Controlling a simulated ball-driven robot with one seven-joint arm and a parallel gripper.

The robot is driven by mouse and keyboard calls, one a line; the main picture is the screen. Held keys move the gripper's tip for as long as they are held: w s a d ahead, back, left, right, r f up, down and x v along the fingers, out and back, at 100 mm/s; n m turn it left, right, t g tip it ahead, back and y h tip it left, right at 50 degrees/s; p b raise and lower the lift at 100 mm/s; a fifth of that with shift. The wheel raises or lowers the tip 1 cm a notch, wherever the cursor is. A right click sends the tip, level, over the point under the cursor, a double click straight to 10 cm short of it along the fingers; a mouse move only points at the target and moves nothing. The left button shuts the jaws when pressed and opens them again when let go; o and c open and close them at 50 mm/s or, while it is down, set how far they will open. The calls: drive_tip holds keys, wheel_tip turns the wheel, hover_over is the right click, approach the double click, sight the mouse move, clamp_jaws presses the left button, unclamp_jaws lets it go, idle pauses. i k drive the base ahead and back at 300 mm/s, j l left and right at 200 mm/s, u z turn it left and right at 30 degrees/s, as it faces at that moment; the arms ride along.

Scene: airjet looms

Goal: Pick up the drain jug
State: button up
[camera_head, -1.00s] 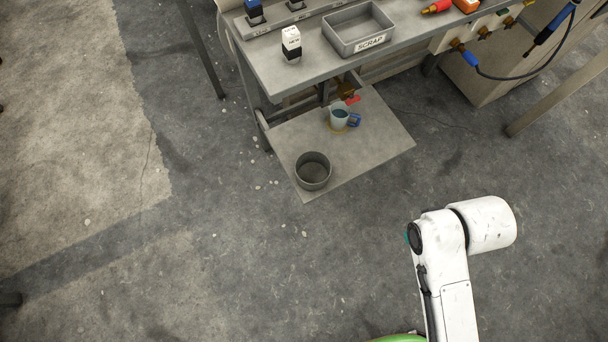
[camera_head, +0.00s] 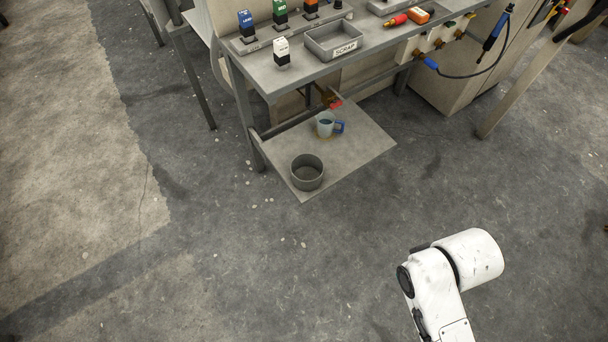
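The drain jug (camera_head: 325,126) is a small pale, translucent vessel with a blue handle on its right side. It stands upright on the low grey shelf (camera_head: 352,150) under the workbench, close to a valve with a red lever (camera_head: 335,104). Something bluish shows inside its mouth. Part of my white arm shows at the lower right, well apart from the jug. My gripper is outside the view.
A round dark grey pot (camera_head: 307,172) stands on the shelf's front corner, in front of the jug. Bench legs (camera_head: 243,115) stand at left. Floor in front is clear.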

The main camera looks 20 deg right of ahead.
sight(326, 120)
drive_tip(key=z, duration=0.35)
drive_tip(key=i+j+z, duration=0.25)
drive_tip(key=j+z, duration=0.25)
drive_tip(key=i+j+z, duration=0.25)
drive_tip(key=i+j, duration=0.1)
drive_tip(key=j, duration=0.35)
drive_tip(key=i+j+z, duration=0.1)
drive_tip(key=j, duration=0.35)
drive_tip(key=i+j, duration=0.1)
drive_tip(key=j, duration=0.35)
drive_tip(key=i+j+z, duration=0.1)
drive_tip(key=j, duration=0.35)
